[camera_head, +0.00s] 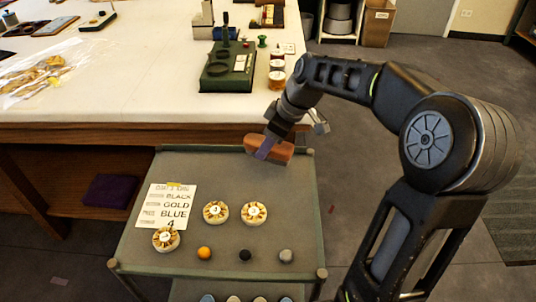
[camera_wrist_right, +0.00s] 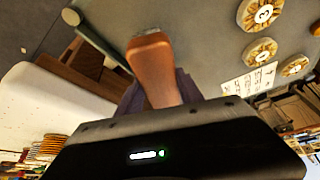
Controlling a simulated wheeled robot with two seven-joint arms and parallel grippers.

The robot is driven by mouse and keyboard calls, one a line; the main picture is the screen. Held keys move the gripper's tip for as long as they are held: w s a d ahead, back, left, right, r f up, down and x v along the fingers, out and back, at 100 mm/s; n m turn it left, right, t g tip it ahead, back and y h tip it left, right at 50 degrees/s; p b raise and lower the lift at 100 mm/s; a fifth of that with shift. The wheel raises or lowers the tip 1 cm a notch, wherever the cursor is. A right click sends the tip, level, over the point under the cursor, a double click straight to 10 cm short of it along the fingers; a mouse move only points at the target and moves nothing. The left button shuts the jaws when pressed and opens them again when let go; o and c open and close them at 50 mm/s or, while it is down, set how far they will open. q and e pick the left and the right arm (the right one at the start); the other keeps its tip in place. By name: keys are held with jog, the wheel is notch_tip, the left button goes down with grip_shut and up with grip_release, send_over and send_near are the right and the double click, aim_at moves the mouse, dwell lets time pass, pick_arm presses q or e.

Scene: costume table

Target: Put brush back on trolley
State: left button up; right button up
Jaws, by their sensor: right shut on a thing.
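The brush (camera_head: 283,150) is a brown wooden block-like piece at the far right end of the trolley. My right gripper (camera_head: 266,148) is shut on it, and the brush is over the trolley top. The brush also shows in the right wrist view (camera_wrist_right: 154,68), where its brown body stands out from between the fingers. Whether it touches the trolley surface I cannot tell. The trolley (camera_head: 185,205) is grey-green with raised rails and corner posts. My left gripper is not in view.
On the trolley lie a printed card (camera_head: 166,206), three numbered round discs, such as one in the middle (camera_head: 216,212), and an orange ball (camera_head: 204,253), a black ball (camera_head: 245,255) and a grey ball (camera_head: 286,256). The white-topped table (camera_head: 130,85) stands behind. The trolley's back left is clear.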

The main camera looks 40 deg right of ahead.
jog(key=shift+f, duration=1.85)
jog(key=o, duration=0.9)
jog(key=shift+f, duration=0.1)
jog(key=v, duration=1.2)
